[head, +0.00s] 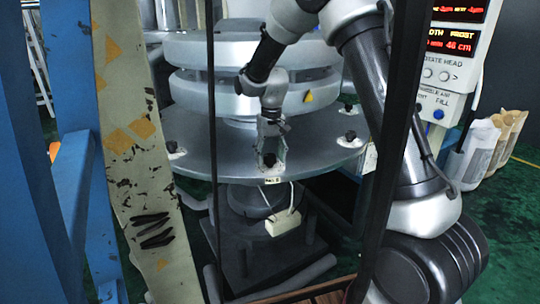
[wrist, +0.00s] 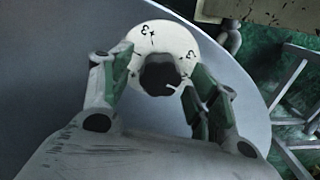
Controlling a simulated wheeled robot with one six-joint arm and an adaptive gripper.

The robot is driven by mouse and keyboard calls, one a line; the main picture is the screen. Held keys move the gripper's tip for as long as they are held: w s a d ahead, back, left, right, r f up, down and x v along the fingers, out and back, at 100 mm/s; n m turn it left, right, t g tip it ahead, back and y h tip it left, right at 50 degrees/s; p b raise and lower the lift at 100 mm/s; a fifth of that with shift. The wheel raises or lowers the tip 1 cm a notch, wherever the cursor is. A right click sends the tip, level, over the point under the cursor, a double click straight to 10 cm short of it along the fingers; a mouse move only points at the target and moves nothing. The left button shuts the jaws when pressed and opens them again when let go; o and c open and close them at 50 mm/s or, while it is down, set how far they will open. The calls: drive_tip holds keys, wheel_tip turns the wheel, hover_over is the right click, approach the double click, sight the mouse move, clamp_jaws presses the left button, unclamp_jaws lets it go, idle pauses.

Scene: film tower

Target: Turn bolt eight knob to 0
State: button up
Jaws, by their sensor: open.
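A dark knob (wrist: 158,76) sits on a round white dial (wrist: 172,36) in the wrist view. A short white pointer line on it points to the lower right. Black marks show on the dial; two look like a 3 and a 2, and its lower part is hidden. My gripper (wrist: 161,68) is open, with one finger on each side of the knob. I cannot tell whether either finger touches it. In the head view my gripper (head: 270,150) points down over the knob (head: 269,160) at the front rim of the grey round plate (head: 225,160). Which bolt number this is cannot be read clearly.
Other dark knobs stand around the rim, at the left (head: 173,147) and right (head: 349,136). A blue frame and a worn pale post (head: 140,170) stand at the left. A control panel (head: 450,60) with red displays and white containers (head: 478,155) are at the right.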

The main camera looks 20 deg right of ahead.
drive_tip(key=shift+c, duration=0.2)
drive_tip(key=c, duration=1)
drive_tip(key=shift+o, duration=0.2)
drive_tip(key=shift+m, duration=0.4)
drive_tip(key=m, duration=0.3)
drive_tip(key=shift+m, duration=0.4)
drive_tip(key=m, duration=0.4)
drive_tip(key=shift+m, duration=0.3)
drive_tip(key=m, duration=0.4)
drive_tip(key=shift+m, duration=2.5)
